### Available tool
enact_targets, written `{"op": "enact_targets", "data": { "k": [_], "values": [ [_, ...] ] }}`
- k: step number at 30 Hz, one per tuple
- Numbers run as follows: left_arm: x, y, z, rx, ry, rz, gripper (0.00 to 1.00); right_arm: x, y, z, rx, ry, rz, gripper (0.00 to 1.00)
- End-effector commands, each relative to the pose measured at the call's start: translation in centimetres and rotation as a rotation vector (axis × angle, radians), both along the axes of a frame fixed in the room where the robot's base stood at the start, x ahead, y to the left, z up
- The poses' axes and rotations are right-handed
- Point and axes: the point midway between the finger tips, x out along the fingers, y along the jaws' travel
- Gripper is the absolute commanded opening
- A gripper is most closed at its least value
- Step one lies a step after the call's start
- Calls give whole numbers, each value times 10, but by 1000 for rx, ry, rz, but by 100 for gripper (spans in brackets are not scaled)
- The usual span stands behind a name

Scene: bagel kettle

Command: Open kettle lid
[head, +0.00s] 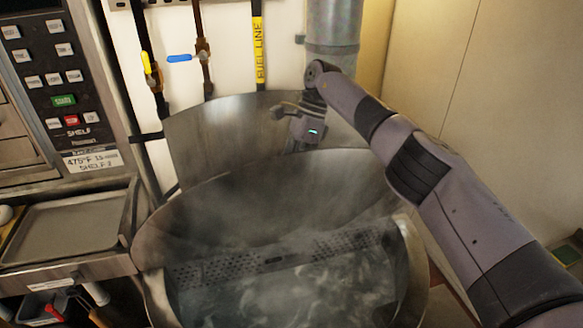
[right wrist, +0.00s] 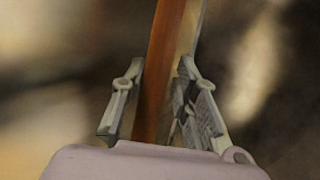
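The large round steel kettle (head: 150,250) stands open in the lower middle of the head view, with steaming liquid and a perforated strip (head: 275,258) inside. Its steel lid (head: 205,140) stands raised behind the opening. My right gripper (head: 280,110) is by the lid's upper right part; its wrist hides some of the lid. In the right wrist view, the fingers (right wrist: 160,100) of this gripper are apart, with a narrow orange-brown strip (right wrist: 167,50) between or beyond them. Whether they touch it is unclear. My left gripper is out of view.
A control panel (head: 55,75) and a metal tray (head: 65,228) are at the left. Pipes with a yellow and a blue valve handle (head: 180,58) run down the wall behind the lid. A thick grey pipe (head: 333,30) stands close behind my right wrist.

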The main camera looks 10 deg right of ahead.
Motion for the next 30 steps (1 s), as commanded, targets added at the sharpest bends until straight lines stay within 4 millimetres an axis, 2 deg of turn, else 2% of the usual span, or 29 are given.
{"op": "enact_targets", "data": {
  "k": [6,14,17,20,27,30],
  "values": [
    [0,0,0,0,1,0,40,1,1,4,4,-5,0,41],
    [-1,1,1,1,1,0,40,1,1,7,7,-5,1,41],
    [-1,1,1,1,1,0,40,1,1,14,8,-6,1,41],
    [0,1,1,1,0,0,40,1,1,29,7,-9,1,41],
    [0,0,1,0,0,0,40,1,2,80,7,-9,-1,41],
    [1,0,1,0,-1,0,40,1,2,91,6,-6,0,41]
  ]
}}
